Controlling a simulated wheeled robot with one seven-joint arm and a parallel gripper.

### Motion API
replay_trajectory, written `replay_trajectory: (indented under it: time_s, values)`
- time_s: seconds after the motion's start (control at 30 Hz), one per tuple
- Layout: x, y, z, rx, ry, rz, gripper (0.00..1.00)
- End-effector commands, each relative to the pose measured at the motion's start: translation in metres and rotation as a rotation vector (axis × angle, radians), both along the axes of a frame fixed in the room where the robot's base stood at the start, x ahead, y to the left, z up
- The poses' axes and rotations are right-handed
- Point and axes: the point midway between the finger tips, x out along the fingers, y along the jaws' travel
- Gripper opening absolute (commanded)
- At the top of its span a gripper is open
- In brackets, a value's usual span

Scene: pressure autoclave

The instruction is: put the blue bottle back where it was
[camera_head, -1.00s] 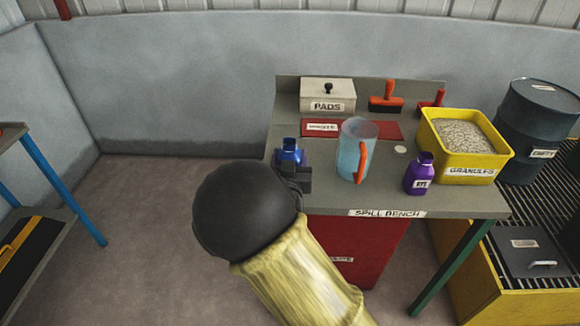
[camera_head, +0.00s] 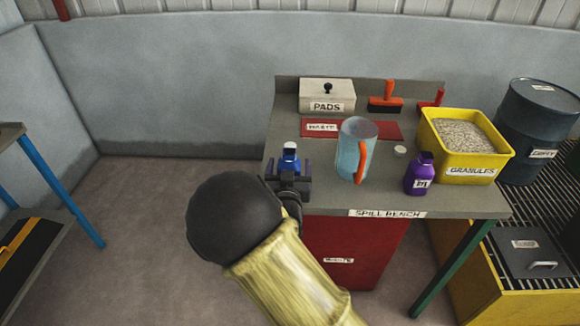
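The blue bottle (camera_head: 289,161) stands at the front left of the spill bench (camera_head: 383,199), with a pale patch at its top. Its lower part is hidden behind my gripper. My dark gripper (camera_head: 288,175) is at the bench's front left edge, just in front of the bottle. Its two fingers show apart, one to each side of the bottle, with what looks like a gap. It appears open; contact is hard to judge at this size.
A clear jug (camera_head: 353,135) with an orange handle stands right of the bottle. Behind are a red mat (camera_head: 384,129) and the PADS box (camera_head: 327,93). A yellow granules bin (camera_head: 470,170) fills the right end.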

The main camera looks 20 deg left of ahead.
Motion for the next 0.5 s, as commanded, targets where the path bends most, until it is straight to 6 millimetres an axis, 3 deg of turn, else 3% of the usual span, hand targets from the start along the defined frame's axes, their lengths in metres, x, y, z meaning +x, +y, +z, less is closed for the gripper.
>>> replay_trajectory:
  time_s: [0.17, 0.5]
  values:
    - [-0.008, -0.002, 0.002, 0.001, 0.002, 0.000, 0.76]
    - [-0.068, -0.016, 0.002, -0.001, 0.003, 0.002, 0.76]
